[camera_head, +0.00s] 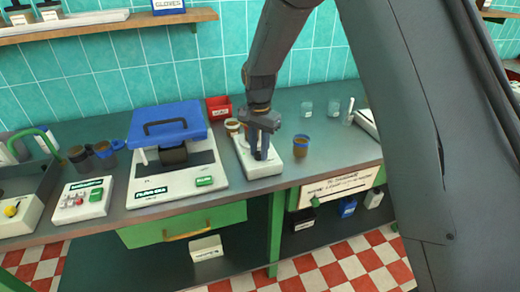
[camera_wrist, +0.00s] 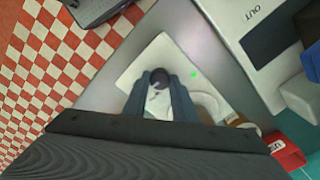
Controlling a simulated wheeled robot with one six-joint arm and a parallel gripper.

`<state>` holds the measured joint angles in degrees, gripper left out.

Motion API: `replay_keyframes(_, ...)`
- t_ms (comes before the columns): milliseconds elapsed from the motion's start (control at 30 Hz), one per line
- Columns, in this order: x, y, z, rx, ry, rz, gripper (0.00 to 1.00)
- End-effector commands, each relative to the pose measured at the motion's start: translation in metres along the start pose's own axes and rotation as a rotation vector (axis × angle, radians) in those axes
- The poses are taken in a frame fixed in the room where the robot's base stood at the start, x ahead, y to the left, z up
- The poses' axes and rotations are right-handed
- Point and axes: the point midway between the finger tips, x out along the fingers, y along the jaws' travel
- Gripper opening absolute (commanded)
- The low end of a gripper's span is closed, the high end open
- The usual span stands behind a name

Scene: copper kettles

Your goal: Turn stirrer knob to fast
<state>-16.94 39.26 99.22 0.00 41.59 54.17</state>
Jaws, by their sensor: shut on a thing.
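The stirrer (camera_head: 264,170) is a low white box on the bench, right of the blue-lidded machine. In the wrist view its white top (camera_wrist: 137,68) shows a small green light (camera_wrist: 194,74) and part of a pale round plate. My gripper (camera_head: 258,154) points down over the front of the stirrer. In the wrist view its two fingers are shut on a dark round knob (camera_wrist: 160,76), one on each side. The knob's setting and any scale marks cannot be read. The fingers hide part of the stirrer's face.
A blue-rimmed beaker of brown liquid (camera_head: 300,146) stands close right of the stirrer. A brown-filled jar (camera_head: 232,126) is at its back left. The blue-lidded machine (camera_head: 168,130) stands left and a red bin (camera_head: 219,107) behind. Clear beakers (camera_head: 306,108) stand farther right. Bare bench lies between.

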Motion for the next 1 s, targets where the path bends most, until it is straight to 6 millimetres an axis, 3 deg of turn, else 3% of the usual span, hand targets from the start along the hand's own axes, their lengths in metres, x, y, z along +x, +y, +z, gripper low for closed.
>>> replay_keyframes(500, -0.0025, -0.0023, -0.0026, 0.334, 0.005, -0.009, 0.02)
replay_keyframes(1000, -0.0029, -0.0027, -0.0027, 0.396, 0.005, -0.01, 0.02)
